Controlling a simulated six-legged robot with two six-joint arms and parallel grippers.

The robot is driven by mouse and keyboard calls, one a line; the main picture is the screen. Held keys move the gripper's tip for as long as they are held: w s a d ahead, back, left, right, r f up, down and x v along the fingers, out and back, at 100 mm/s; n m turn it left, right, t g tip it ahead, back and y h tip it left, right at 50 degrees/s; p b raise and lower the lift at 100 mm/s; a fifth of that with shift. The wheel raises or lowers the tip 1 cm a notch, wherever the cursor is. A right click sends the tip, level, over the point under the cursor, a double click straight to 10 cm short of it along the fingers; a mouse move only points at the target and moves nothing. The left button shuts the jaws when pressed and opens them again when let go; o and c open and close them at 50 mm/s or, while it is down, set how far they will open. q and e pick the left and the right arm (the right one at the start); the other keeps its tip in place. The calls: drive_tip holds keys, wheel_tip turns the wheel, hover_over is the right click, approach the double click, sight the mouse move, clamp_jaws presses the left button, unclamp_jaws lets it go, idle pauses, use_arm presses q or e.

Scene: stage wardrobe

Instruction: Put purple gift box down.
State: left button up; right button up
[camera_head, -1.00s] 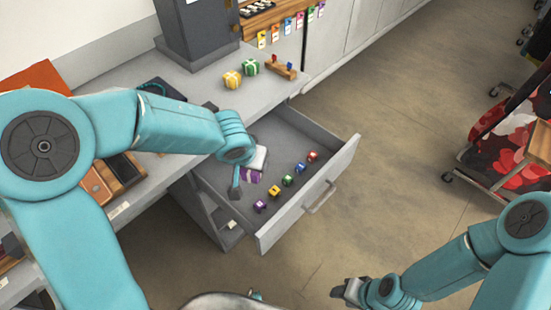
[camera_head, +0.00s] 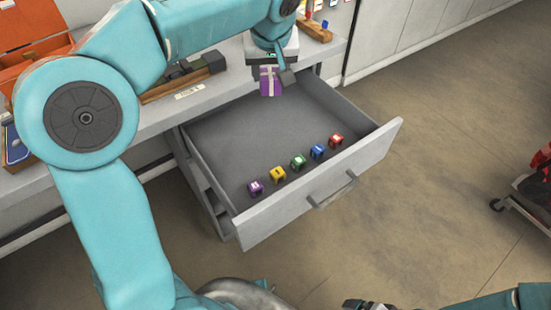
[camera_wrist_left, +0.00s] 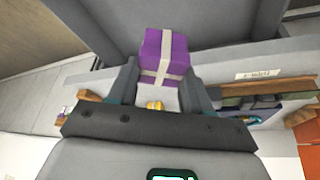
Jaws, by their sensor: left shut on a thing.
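The purple gift box (camera_head: 265,84) has a pale ribbon. My left gripper (camera_head: 274,74) is shut on it, holding it over the back of the open drawer, beside the counter's front edge. In the left wrist view the purple gift box (camera_wrist_left: 154,66) sits between the two fingers of my left gripper (camera_wrist_left: 165,80). The grey drawer (camera_head: 365,155) is pulled out, and its floor is bare behind the small blocks. My right gripper (camera_head: 366,304) is at the bottom edge of the head view, cut off, so its jaws cannot be made out.
Several small coloured blocks, including a red one (camera_head: 336,140) and a purple one (camera_head: 255,187), stand in a row along the drawer's front. The counter (camera_head: 190,106) carries a wooden rack and an orange box (camera_head: 28,50).

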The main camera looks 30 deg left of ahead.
use_arm(q)
drive_tip(key=shift+s+a+f+n+b, duration=0.35)
drive_tip(key=shift+s+a+n+b, duration=0.25)
drive_tip(key=shift+b, duration=0.4)
drive_tip(key=shift+s+a, duration=0.2)
drive_tip(key=b, duration=0.5)
hover_over(262, 143)
drive_tip(key=s+d, duration=0.2)
wheel_tip(262, 143, down, 14)
drive_tip(key=x, duration=0.1)
drive_tip(key=b+x, duration=0.1)
drive_tip(key=x, duration=0.1)
drive_tip(key=s+b+x, duration=0.1)
drive_tip(key=x, duration=0.1)
drive_tip(key=shift+w+d+f, duration=0.1)
drive_tip(key=shift+d+f, duration=0.25)
drive_tip(key=shift+f, duration=0.1)
drive_tip(key=shift+r, duration=0.15)
use_arm(e)
wheel_tip(262, 143, down, 11)
drive_tip(key=shift+a+r, duration=0.15)
drive_tip(key=shift+a, duration=0.05)
use_arm(q)
drive_tip(key=o, duration=1)
